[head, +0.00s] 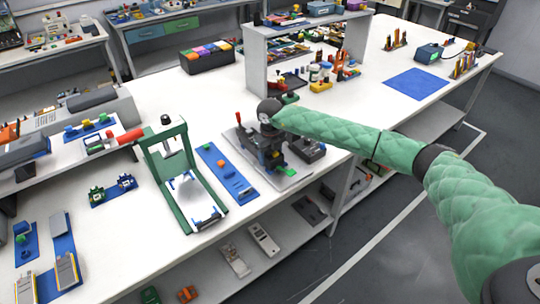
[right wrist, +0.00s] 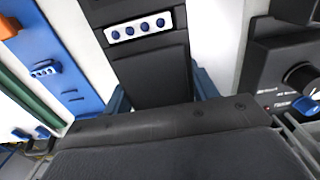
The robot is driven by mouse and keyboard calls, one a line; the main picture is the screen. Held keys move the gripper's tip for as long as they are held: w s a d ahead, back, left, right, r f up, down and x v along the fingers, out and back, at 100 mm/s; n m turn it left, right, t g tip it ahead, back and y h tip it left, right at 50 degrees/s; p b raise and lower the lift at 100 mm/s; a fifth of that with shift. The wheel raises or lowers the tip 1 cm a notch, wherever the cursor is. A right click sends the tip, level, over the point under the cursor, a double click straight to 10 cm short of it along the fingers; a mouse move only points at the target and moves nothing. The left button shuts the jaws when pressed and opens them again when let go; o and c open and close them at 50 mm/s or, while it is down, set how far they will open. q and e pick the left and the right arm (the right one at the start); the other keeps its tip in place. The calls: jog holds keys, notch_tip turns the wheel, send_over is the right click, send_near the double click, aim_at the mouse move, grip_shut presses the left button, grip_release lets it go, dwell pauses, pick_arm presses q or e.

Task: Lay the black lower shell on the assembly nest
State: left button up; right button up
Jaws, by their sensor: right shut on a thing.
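My right gripper (head: 271,158) reaches in from the right over the middle of the white workbench, pointing down above a pale plate (head: 282,184). In the right wrist view its blue fingers (right wrist: 160,98) are shut on the sides of a dark flat piece, which looks like the black lower shell (right wrist: 150,75). A white strip with several blue dots shows at the far part of this piece. In the head view the gripper mostly hides the shell. I cannot clearly make out the assembly nest, or whether the shell touches anything below. My left gripper is not in view.
A black box with a knob (right wrist: 285,75) stands close to the right of the shell in the wrist view. A blue strip with small parts (head: 228,176) and a green-framed press (head: 150,177) stand to the left. A white shelf (head: 257,70) stands behind.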

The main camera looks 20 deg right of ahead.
jog(key=shift+f, duration=0.15)
jog(key=o, duration=1.1)
notch_tip(320, 180, up, 7)
jog(key=b, duration=0.2)
jog(key=shift+b, duration=0.3)
jog(key=shift+r, duration=0.45)
